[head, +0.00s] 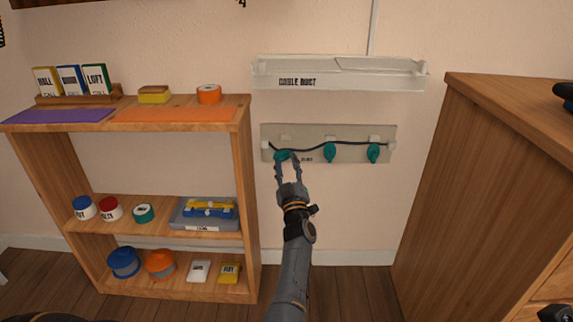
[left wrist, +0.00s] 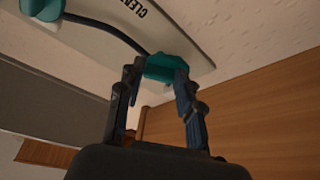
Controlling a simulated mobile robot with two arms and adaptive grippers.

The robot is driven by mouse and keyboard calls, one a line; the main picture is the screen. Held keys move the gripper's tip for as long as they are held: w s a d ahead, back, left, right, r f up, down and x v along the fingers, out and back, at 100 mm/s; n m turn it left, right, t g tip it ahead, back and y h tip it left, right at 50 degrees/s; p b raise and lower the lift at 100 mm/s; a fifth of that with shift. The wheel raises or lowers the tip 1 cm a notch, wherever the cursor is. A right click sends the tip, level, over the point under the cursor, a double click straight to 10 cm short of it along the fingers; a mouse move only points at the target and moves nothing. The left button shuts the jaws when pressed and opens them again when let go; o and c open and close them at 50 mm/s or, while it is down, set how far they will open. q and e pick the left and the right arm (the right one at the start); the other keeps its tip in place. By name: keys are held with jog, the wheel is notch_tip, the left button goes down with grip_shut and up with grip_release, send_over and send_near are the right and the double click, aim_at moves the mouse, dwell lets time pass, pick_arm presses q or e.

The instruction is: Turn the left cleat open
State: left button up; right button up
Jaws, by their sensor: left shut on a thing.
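A pale board (head: 350,130) on the wall carries three teal cleats in a row, with a dark cable running across it. The left cleat (head: 282,155) looks tilted sideways, partly hidden by my fingers. The middle cleat (head: 329,152) and right cleat (head: 373,153) point downward. My left gripper (head: 287,165) reaches up from below and is shut on the left cleat. In the left wrist view, the fingers (left wrist: 160,85) close around the teal cleat (left wrist: 165,67), and the cable (left wrist: 105,32) runs to it.
A cable duct tray (head: 340,75) is fixed above the board. A wooden shelf (head: 247,200) with jars and boxes stands close on the left. A wooden cabinet (head: 470,180) stands on the right. The floor between them is clear apart from my arm.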

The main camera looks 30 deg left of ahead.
pick_arm(q)
jog(key=o, duration=1)
jog(key=shift+o, duration=0.7)
